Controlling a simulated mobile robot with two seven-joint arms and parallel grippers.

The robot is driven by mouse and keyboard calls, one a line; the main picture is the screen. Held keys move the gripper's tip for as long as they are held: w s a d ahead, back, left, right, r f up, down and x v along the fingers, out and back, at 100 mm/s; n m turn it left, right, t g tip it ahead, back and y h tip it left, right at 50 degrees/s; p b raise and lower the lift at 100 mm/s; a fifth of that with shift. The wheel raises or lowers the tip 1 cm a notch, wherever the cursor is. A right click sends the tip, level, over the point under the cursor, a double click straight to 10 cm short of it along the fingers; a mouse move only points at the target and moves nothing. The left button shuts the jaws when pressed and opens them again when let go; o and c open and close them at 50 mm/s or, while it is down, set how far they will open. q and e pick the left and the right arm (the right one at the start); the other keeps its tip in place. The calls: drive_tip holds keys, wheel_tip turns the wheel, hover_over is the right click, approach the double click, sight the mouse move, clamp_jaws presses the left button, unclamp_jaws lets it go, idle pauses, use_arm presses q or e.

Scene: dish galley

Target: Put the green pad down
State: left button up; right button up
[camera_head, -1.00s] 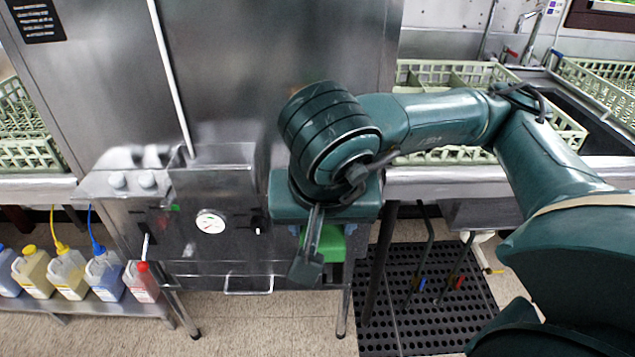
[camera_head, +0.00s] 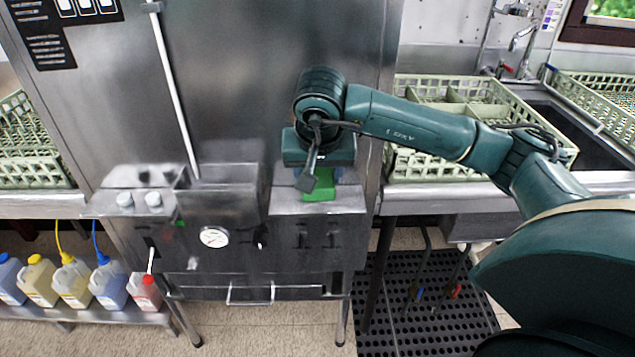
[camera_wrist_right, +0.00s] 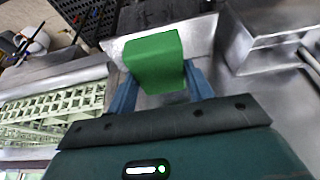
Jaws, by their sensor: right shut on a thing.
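The green pad (camera_head: 319,188) is a small bright green block. In the head view it shows below my right gripper (camera_head: 322,176), in front of the steel machine's flat ledge (camera_head: 290,201). In the right wrist view the green pad (camera_wrist_right: 156,62) sits between the two blue fingers of my right gripper (camera_wrist_right: 160,85), which is shut on it. The steel ledge shows around and behind the pad there. I cannot tell whether the pad touches the ledge. My left gripper is not in view.
A raised steel box (camera_head: 222,190) stands left of the pad on the machine. Pale green dish racks (camera_head: 455,105) stand on the counter at right. Several chemical jugs (camera_head: 72,283) stand on a low shelf at left. A black perforated mat (camera_head: 430,310) lies on the floor.

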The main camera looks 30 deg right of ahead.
sight(318, 171)
drive_tip(key=shift+w+d+f+p, duration=0.15)
drive_tip(key=shift+w+d, duration=0.25)
drive_tip(key=shift+w, duration=0.25)
drive_tip(key=shift+w+d+f+p, duration=0.15)
drive_tip(key=shift+w+d, duration=0.2)
drive_tip(key=shift+w, duration=0.25)
drive_tip(key=shift+f, duration=0.7)
drive_tip(key=shift+w+f+p, duration=0.1)
drive_tip(key=shift+f+p, duration=0.6)
drive_tip(key=shift+f, duration=1.65)
drive_tip(key=o, duration=0.9)
